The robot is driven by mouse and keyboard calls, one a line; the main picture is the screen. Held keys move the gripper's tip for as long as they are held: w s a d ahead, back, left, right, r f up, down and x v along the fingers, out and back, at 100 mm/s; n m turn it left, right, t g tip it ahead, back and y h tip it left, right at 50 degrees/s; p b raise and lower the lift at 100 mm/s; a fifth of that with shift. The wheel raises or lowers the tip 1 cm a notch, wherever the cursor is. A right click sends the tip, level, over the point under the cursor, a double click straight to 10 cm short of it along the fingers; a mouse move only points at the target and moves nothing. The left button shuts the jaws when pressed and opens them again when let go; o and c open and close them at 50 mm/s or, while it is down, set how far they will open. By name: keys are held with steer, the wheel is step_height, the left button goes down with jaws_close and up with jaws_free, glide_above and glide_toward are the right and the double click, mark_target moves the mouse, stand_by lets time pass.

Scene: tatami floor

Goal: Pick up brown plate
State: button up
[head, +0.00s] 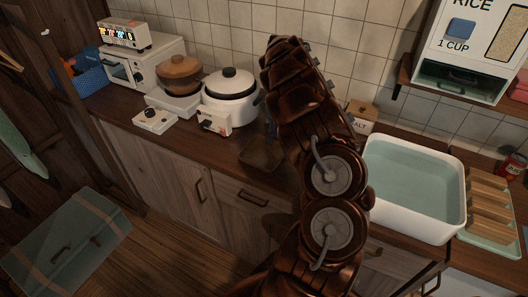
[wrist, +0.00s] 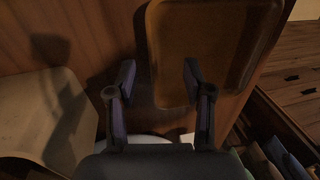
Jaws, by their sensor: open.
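The brown plate (wrist: 215,40) is rectangular with rounded corners and a raised rim. It lies on the wooden counter at the upper right of the wrist view. In the head view the plate (head: 262,156) shows partly beside my arm, which covers the rest. My gripper (wrist: 158,76) is open and empty in the wrist view. Its left finger is outside the plate's left edge and its right finger overlaps the plate, so the fingers straddle that edge in the picture. I cannot tell the height between fingertips and plate.
A white pot (head: 229,100) and a small white appliance (head: 214,124) stand left of the plate. A white basin (head: 415,195) is to the right, with a wooden rack (head: 490,215) beyond it. The tiled wall (head: 220,35) bounds the counter (head: 130,120).

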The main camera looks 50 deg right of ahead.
steer(key=shift+a+f, duration=0.15)
steer(key=shift+f, duration=0.5)
steer(key=shift+s, duration=0.1)
jaws_close()
stand_by(0.4)
